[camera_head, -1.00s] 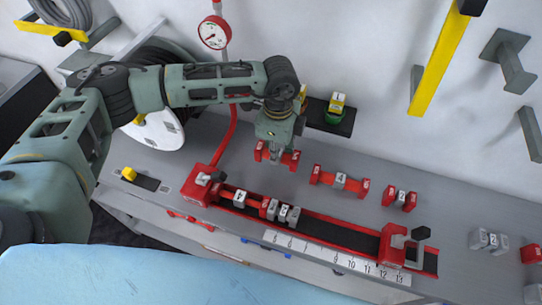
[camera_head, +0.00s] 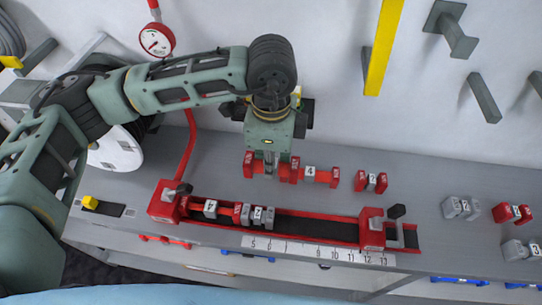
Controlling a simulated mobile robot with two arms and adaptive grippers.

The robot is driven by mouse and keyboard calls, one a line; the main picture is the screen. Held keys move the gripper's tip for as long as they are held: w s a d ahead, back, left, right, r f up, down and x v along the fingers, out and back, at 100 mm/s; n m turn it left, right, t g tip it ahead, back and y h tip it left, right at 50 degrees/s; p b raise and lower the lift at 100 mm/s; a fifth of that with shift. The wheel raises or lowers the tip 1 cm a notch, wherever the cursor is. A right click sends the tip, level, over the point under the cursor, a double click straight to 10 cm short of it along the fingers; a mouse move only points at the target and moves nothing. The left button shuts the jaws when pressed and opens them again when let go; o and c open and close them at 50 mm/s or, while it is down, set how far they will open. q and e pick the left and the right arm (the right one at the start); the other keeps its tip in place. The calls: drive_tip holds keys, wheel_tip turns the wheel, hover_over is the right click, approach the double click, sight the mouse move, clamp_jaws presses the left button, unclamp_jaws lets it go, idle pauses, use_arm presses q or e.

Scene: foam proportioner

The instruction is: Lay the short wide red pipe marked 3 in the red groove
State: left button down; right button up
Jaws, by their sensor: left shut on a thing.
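My left gripper (camera_head: 269,160) points down over the bench and is shut on a red-ended pipe. One red end of the held pipe (camera_head: 249,164) shows left of the fingers; its middle and any number are hidden by the gripper. The red groove (camera_head: 310,226) is a long red-framed channel in front of the gripper. A grey piece marked 4 (camera_head: 210,209) and red and grey pieces with one marked 2 (camera_head: 257,214) lie in its left part. The rest of the channel is bare. My right gripper is not in view.
A red-ended pipe marked 4 (camera_head: 310,172) lies very near the held pipe's right end. A smaller one marked 2 (camera_head: 371,181) lies further right. Grey pieces (camera_head: 462,207) and a red piece (camera_head: 512,213) stand at the far right. A numbered scale (camera_head: 320,251) runs along the groove's front.

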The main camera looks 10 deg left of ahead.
use_arm(q)
wheel_tip(320, 180, up, 6)
drive_tip(key=s+p, duration=0.2)
drive_tip(key=p, duration=0.3)
